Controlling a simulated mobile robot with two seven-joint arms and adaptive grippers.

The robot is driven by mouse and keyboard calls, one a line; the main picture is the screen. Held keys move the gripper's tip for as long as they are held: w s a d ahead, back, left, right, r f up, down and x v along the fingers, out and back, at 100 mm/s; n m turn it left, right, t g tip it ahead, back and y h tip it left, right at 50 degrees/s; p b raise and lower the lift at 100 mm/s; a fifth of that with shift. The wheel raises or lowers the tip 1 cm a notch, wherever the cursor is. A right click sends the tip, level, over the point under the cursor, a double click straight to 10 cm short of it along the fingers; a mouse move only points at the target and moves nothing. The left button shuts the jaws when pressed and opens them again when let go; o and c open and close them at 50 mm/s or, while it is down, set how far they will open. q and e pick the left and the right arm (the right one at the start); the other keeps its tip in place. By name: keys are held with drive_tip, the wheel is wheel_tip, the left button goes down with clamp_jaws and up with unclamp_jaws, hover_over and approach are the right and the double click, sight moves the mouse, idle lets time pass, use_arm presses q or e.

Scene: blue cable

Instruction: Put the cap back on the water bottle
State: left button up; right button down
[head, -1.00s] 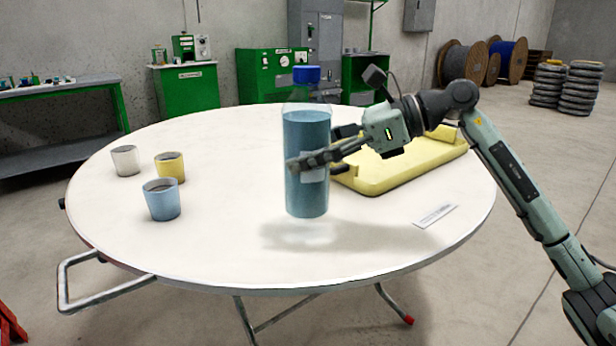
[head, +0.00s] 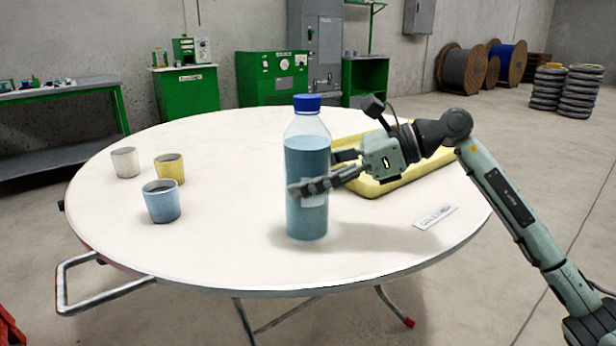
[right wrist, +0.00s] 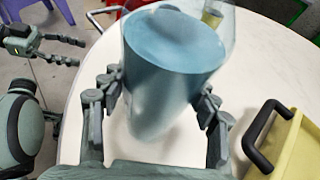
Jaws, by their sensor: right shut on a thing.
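The water bottle (head: 306,160) is clear with blue liquid and stands upright over the front middle of the round table (head: 230,255). Its base is at or just above the tabletop; I cannot tell if it touches. The blue cap (head: 307,103) sits on top of its neck. My right gripper (head: 322,172) is shut around the bottle's body from the right. The right wrist view shows the bottle (right wrist: 172,60) between both fingers; the cap is out of that view. My left gripper (right wrist: 62,50) shows at the left edge there, fingers apart and empty.
White (head: 125,162), yellow (head: 169,168) and blue (head: 161,201) cups stand on the left of the table. A yellow tray (head: 385,185) lies behind my right gripper, with a black handle (right wrist: 262,135). A white label (head: 436,217) lies at right. The front left tabletop is clear.

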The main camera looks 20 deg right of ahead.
use_arm(q)
drive_tip(key=shift+d+r, duration=0.15)
drive_tip(key=shift+r, duration=0.05)
drive_tip(key=shift+d+r, duration=0.15)
drive_tip(key=shift+r, duration=0.05)
use_arm(e)
drive_tip(key=shift+c, duration=2.2)
unclamp_jaws()
drive_tip(key=shift+f, duration=0.1)
drive_tip(key=shift+v, duration=0.9)
use_arm(q)
drive_tip(key=r, duration=0.1)
drive_tip(key=d+r+t+h, duration=0.1)
drive_tip(key=r, duration=0.1)
drive_tip(key=shift+w+d+t+b, duration=0.15)
drive_tip(key=shift+d+t+b, duration=0.15)
drive_tip(key=shift+b, duration=0.1)
use_arm(e)
drive_tip(key=v, duration=1)
drive_tip(key=shift+s, duration=0.1)
